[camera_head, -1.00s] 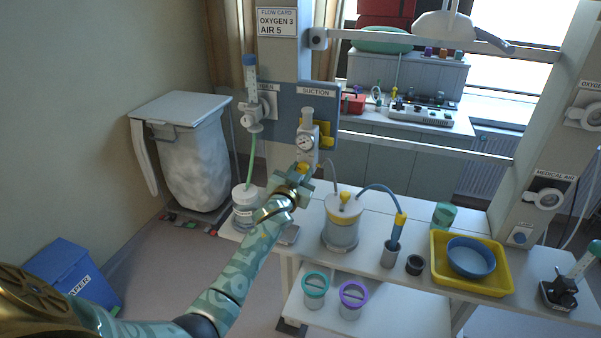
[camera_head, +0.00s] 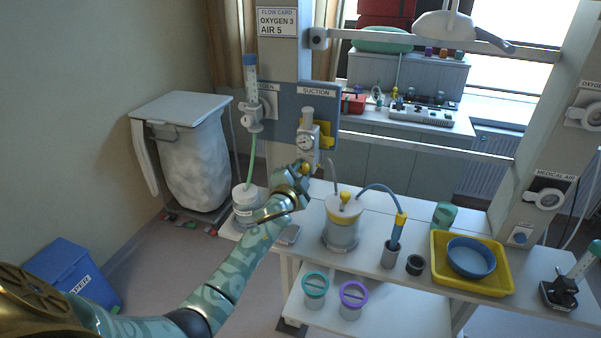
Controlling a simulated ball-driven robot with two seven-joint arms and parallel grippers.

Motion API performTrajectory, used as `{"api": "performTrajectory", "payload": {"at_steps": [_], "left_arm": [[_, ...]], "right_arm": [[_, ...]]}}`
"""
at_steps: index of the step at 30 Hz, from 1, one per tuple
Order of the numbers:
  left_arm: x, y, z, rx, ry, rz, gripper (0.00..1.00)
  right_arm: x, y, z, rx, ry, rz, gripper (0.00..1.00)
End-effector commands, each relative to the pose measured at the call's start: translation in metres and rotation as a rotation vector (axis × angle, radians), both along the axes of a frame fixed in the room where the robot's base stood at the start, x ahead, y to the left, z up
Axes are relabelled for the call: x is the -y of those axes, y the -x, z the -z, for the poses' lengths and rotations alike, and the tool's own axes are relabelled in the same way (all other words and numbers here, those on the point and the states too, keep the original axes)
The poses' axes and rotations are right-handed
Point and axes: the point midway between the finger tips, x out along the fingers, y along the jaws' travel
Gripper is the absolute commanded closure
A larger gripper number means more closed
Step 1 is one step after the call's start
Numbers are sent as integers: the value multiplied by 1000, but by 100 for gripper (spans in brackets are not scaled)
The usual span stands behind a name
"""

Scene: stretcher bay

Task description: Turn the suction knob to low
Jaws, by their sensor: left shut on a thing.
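My left gripper (camera_head: 304,172) is shut on the knob, reaching up from the lower left. The knob's marks and exact setting cannot be read. My right gripper is not in view.
An oxygen flowmeter (camera_head: 252,100) stands left of the suction unit. Below are a suction jar (camera_head: 342,222), a humidifier bottle (camera_head: 245,204) and a yellow tray (camera_head: 500,282) on the white shelf. A bin (camera_head: 185,150) stands at the left.

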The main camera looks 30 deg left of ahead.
Motion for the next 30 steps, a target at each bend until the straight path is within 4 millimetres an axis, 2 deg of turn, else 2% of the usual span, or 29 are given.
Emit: {"api": "performTrajectory", "payload": {"at_steps": [12, 30], "left_arm": [[0, 0, 0, -53, -220, 1, 93], [0, 0, 1, -65, -263, 2, 93]], "right_arm": [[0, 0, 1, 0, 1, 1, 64], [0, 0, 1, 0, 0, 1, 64]]}}
